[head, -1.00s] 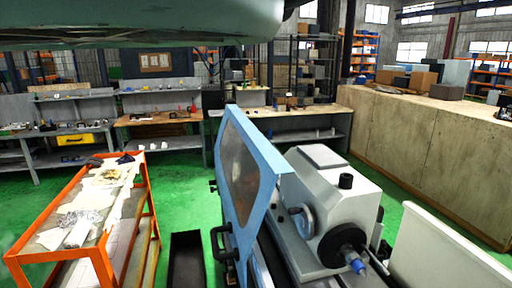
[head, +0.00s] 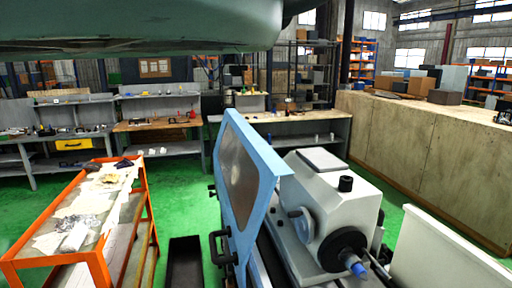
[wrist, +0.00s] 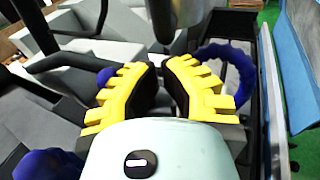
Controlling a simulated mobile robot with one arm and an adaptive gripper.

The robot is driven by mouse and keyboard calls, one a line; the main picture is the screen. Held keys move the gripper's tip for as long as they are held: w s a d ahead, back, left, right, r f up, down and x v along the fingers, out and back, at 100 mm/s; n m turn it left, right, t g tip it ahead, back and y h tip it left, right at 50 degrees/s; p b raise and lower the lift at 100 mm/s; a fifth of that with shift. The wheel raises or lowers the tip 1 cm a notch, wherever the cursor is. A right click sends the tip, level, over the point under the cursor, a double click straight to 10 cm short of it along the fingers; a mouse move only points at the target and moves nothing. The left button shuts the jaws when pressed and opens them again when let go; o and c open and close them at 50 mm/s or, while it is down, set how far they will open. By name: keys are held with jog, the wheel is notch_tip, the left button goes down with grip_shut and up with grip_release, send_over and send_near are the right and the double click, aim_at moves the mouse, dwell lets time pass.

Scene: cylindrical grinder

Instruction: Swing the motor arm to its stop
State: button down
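The cylindrical grinder shows in the head view with its blue-framed door (head: 233,185), a white head (head: 325,195) and a black round part (head: 343,249) with a blue tip. I cannot tell for certain which part is the motor arm. In the wrist view my gripper (wrist: 160,66) has yellow ribbed fingers with dark pads and a narrow gap between them. I see nothing clearly held in it. A grey metal cylinder (wrist: 176,16) stands just beyond the fingertips; I cannot tell whether they touch it. My gripper is not visible in the head view.
A blue ribbed hose (wrist: 240,65) curves right of the fingers. Black bars (wrist: 75,60) lie to the left. An orange-framed cart (head: 100,262) stands left of the grinder, with a dark tray (head: 185,262) between. Green floor is free behind. A wooden counter (head: 430,145) stands at right.

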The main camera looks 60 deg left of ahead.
jog(key=shift+w+d+r, duration=0.1)
jog(key=shift+d+r, duration=0.1)
jog(key=shift+d, duration=0.25)
dwell(0.3)
